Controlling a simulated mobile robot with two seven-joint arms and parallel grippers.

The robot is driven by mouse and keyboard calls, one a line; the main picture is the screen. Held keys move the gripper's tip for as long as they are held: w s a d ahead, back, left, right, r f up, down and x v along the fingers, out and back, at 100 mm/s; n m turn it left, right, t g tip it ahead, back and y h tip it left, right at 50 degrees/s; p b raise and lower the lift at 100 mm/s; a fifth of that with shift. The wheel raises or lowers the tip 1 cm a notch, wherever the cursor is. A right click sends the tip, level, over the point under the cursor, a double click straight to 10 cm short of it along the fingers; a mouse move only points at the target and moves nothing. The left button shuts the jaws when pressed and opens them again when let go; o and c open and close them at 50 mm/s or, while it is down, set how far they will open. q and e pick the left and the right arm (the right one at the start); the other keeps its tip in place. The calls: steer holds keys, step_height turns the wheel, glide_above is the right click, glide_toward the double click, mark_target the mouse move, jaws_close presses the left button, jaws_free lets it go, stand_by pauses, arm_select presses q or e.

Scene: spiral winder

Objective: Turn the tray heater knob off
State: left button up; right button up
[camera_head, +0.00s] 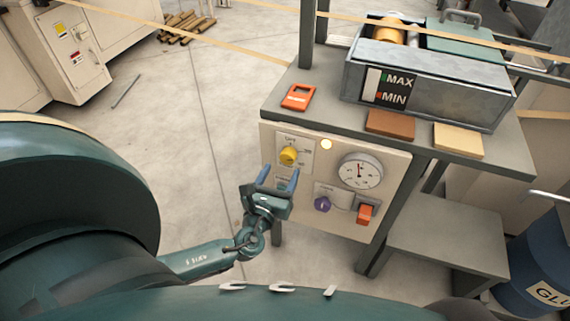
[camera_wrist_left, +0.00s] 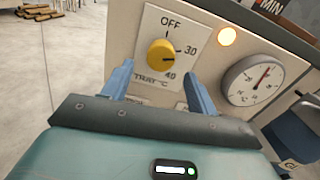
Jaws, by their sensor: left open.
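The tray heater knob (camera_head: 289,155) is yellow and sits on a white plate at the upper left of the cream control panel (camera_head: 336,229). My left gripper (camera_head: 279,177) is open and empty, just below and in front of the knob. Its two blue fingers (camera_wrist_left: 158,76) stand apart, either side of the knob's lower part in the wrist view, with no visible contact.
Above are the bench top (camera_head: 335,109) and a metal tray (camera_head: 445,103). Open floor lies left of the panel.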

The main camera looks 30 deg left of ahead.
mark_target(286, 161)
arm_select(q)
steer(key=shift+x, duration=2)
steer(key=shift+c, duration=0.5)
steer(key=c, duration=0.9)
